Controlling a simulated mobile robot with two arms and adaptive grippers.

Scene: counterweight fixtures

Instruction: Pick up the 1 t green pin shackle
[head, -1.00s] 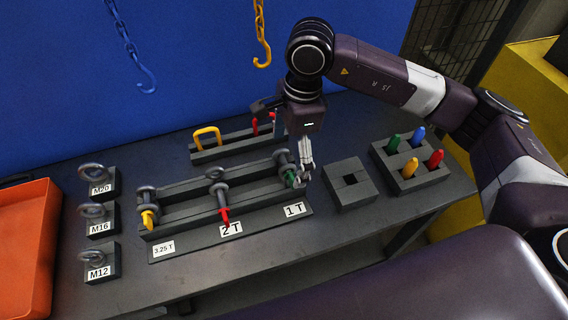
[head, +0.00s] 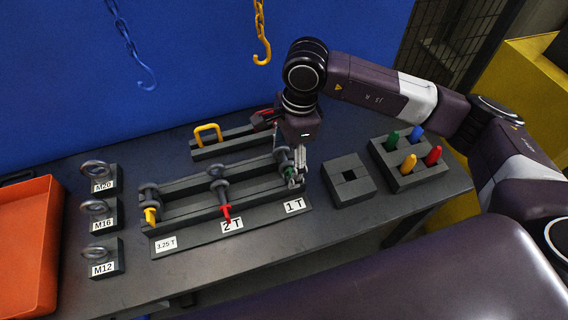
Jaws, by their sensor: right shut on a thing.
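The 1 t green pin shackle (head: 287,170) sits at the right end of the shackle rack (head: 262,192), behind the "1 T" label (head: 294,206). Only some of it and its green pin shows; the gripper hides the rest. My right gripper (head: 294,173) points down from above and is shut on this shackle, which is still at the rack. Whether it has been lifted at all I cannot tell. My left gripper is not in view.
A red-pin shackle (head: 219,187) and a yellow-pin shackle (head: 149,200) stand in the same rack. A block with a square hole (head: 338,185) and a block of coloured pegs (head: 421,178) are to the right. Eyebolts on blocks and an orange tray (head: 28,250) are left.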

